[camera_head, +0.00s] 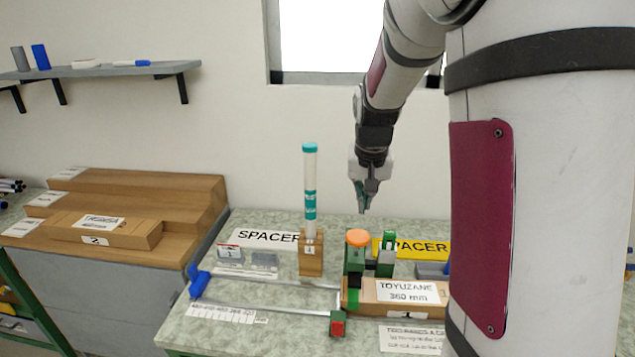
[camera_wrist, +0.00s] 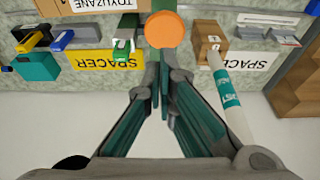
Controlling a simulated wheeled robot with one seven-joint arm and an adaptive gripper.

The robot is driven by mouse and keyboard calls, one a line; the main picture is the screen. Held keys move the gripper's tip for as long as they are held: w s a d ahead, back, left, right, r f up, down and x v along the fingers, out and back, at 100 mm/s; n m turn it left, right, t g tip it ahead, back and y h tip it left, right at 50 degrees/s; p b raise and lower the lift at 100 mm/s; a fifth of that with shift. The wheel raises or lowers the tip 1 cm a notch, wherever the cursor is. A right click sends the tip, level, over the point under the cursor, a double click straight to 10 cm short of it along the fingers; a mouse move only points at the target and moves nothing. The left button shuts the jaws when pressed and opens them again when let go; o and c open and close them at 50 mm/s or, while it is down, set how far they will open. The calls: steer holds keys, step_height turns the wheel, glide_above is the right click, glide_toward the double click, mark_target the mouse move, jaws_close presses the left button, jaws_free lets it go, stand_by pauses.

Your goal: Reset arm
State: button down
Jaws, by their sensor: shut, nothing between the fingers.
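My gripper (camera_head: 365,200) points down above the back of the green-topped workbench (camera_head: 270,222), with my arm coming from the upper right. In the wrist view my gripper (camera_wrist: 163,100) has its fingers together, and nothing shows between them. In the head view it hangs behind and above an orange round cap (camera_head: 358,237) on a green and dark stand, apart from it. In the wrist view the orange disc (camera_wrist: 164,30) lies beyond the fingertips.
A tall white and teal tube (camera_head: 310,190) stands upright in a wooden block (camera_head: 311,262), left of my gripper. A wooden block labelled TOYUZANE (camera_head: 400,308) lies in front. Stepped wooden blocks (camera_head: 150,200) stand at the left. A shelf (camera_head: 110,71) is on the wall.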

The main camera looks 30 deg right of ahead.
steer(key=s+a+r+n+t+y, duration=0.1)
steer(key=s+a+r+n+y, duration=0.15)
steer(key=s+a+r, duration=0.75)
steer(key=s+a+n+t, duration=0.1)
steer(key=s+a+n, duration=0.3)
steer(key=s+a, duration=0.5)
steer(key=s, duration=0.3)
steer(key=shift+s+a+t, duration=0.3)
steer(key=shift+a, duration=0.05)
steer(key=shift+f+h, duration=0.1)
steer(key=shift+h, duration=0.15)
